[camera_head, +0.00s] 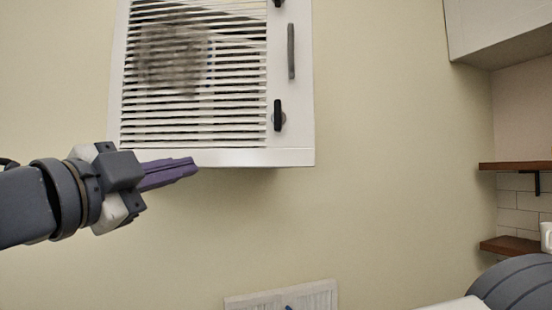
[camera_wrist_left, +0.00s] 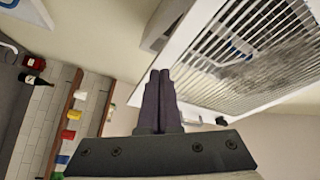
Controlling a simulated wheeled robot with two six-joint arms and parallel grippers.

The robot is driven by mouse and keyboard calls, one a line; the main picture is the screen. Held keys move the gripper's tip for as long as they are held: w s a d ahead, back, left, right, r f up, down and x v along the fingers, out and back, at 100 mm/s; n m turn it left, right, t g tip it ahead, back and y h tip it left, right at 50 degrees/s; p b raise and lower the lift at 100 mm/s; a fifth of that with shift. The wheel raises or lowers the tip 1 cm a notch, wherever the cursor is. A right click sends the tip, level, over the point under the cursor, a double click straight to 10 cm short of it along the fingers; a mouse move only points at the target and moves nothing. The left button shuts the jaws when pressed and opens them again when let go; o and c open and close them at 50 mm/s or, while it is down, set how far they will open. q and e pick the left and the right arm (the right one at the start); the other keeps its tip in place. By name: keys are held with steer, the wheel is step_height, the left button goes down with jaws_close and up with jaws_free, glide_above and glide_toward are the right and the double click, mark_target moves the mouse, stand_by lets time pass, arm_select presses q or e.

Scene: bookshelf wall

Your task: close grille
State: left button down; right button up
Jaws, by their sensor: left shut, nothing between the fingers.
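The grille (camera_head: 195,75) is a white slatted panel on the wall box, with a grey handle (camera_head: 291,50) on its right frame and a black latch (camera_head: 278,116) below. Its slats also show at the right in the left wrist view (camera_wrist_left: 270,60). I cannot tell whether it sits fully flush. My left gripper (camera_head: 194,168) is shut and empty, in front of the box's lower edge in the head view. Its purple fingers are together in the left wrist view (camera_wrist_left: 160,75).
A white panelled piece (camera_head: 282,298) is low on the wall. A white cabinet (camera_head: 500,30) and brown shelves (camera_head: 516,165) are at the right. The wall between box and shelves is bare. Bottles and cups stand on shelves in the left wrist view (camera_wrist_left: 75,115).

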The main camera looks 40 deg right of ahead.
arm_select(q)
steer(key=s+d+r+m+g, duration=0.1)
steer(key=s+r+m+g, duration=0.3)
steer(key=s+m+g, duration=0.6)
steer(key=m+t+p, duration=0.1)
steer(key=m+p, duration=0.1)
steer(key=p, duration=0.8)
glide_toward(296, 140)
steer(key=s+d, duration=0.5)
steer(key=w, duration=0.1)
steer(key=d, duration=0.1)
steer(key=w+d+p, duration=0.1)
steer(key=shift+w+d+f+n+t+h, duration=0.25)
steer(key=shift+w+f+n+t+h, duration=0.05)
steer(key=shift+w+f, duration=0.1)
steer(key=shift+w+d, duration=0.25)
